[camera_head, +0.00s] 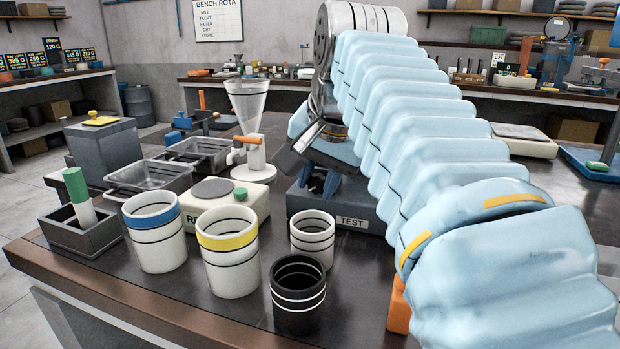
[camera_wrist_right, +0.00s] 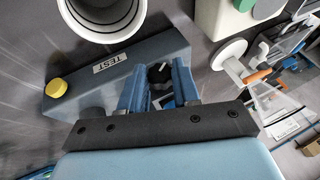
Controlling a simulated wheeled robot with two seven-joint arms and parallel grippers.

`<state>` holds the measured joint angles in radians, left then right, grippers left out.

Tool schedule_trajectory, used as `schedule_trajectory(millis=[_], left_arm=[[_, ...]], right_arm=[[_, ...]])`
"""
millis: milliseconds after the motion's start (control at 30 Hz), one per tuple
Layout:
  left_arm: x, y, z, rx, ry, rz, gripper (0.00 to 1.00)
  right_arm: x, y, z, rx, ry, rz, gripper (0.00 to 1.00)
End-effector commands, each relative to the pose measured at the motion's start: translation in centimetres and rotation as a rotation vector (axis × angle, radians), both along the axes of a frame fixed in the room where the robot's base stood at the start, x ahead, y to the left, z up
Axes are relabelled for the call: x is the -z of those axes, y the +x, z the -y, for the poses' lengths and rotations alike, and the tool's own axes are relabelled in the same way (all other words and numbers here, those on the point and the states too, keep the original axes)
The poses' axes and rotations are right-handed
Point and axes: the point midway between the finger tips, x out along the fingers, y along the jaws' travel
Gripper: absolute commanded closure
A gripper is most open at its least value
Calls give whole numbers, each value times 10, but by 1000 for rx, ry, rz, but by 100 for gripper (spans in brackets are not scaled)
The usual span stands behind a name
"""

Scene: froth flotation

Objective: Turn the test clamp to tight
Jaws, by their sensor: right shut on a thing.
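The dark grey test stand (camera_head: 362,212), labelled TEST, stands on the bench in the middle of the head view. In the right wrist view, the stand (camera_wrist_right: 82,85) shows its label and a round yellow knob (camera_wrist_right: 56,88). My right gripper (camera_head: 319,186) reaches down over the stand, its blue fingers close to the top. In the wrist view, the fingers (camera_wrist_right: 160,80) sit either side of a small dark part with a pale bar, the test clamp (camera_wrist_right: 160,73), and are shut on it. The clamp's setting cannot be read. My left gripper is not in view.
A white cup (camera_head: 312,236) and a black cup (camera_head: 298,300) stand just before the stand. Yellow-banded (camera_head: 230,262) and blue-banded (camera_head: 156,240) cups are left of them. A funnel stand (camera_head: 254,158) is behind. My blue-sleeved right arm covers the bench's right side.

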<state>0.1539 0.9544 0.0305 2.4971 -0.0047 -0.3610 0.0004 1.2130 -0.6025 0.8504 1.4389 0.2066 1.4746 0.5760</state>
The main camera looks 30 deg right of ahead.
Motion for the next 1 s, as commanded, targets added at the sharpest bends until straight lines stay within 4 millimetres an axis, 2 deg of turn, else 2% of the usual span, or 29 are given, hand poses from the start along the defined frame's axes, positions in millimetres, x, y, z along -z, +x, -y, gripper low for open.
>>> schedule_trajectory(millis=[233,267,400,767,867,1000], left_arm=[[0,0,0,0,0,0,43],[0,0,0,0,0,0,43],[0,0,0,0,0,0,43],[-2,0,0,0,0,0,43],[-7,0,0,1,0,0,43],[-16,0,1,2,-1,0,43]], right_arm=[[-1,0,0,-1,-1,1,99],[-1,0,0,-1,-1,1,64],[0,0,0,-1,-1,1,43],[-6,-2,-1,-1,-2,0,43],[-20,-9,-2,-2,-2,2,43],[-51,-24,-6,-2,-2,4,43]])
